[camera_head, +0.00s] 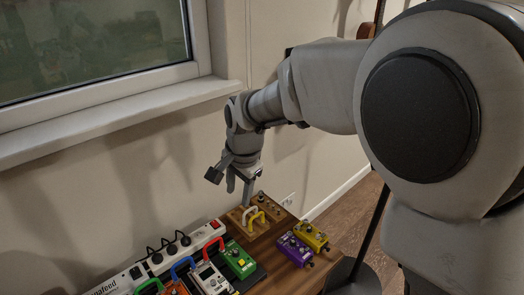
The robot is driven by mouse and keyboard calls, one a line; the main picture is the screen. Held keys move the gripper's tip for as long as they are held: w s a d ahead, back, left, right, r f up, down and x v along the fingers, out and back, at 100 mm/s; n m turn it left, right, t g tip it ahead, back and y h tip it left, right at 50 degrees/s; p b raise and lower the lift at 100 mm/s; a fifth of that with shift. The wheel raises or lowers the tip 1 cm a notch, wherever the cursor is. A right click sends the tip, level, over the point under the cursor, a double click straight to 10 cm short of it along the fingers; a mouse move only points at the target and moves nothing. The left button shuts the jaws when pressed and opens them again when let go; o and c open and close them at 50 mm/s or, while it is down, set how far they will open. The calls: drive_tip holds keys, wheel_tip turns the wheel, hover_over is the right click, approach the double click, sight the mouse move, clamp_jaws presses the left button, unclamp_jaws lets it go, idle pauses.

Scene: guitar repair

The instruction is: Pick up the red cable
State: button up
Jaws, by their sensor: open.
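The ends of the red cable are hard to make out.
A blue cable (181,267) and a green cable (147,285) arch left of the red one. Around it stand a green pedal (239,261) and a white pedal (211,279). A power strip (128,277) with black plugs lies behind. Purple (295,250) and yellow pedals (311,236) stand right.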

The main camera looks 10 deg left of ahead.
drive_tip(key=m+b, duration=0.2)
approach(210, 244)
drive_tip(key=shift+g, duration=0.4)
drive_tip(key=f+b, duration=0.1)
drive_tip(key=f, duration=0.1)
drive_tip(key=w+a+f+b, duration=0.1)
drive_tip(key=f, duration=0.1)
drive_tip(key=w+f+b, duration=0.1)
drive_tip(key=f+b, duration=0.1)
drive_tip(key=f, duration=0.1)
drive_tip(key=shift+a, duration=0.3)
drive_tip(key=shift+w+a+f+b, duration=0.15)
drive_tip(key=shift+f+b, duration=0.3)
drive_tip(key=shift+f, duration=0.55)
drive_tip(key=shift+w+a+f+b, duration=0.1)
drive_tip(key=shift+f+b, duration=0.4)
drive_tip(key=shift+f, duration=0.55)
drive_tip(key=shift+w+a+f+b, duration=0.15)
drive_tip(key=shift+f+b, duration=0.3)
drive_tip(key=shift+f, duration=0.55)
drive_tip(key=shift+r, duration=0.1)
clamp_jaws()
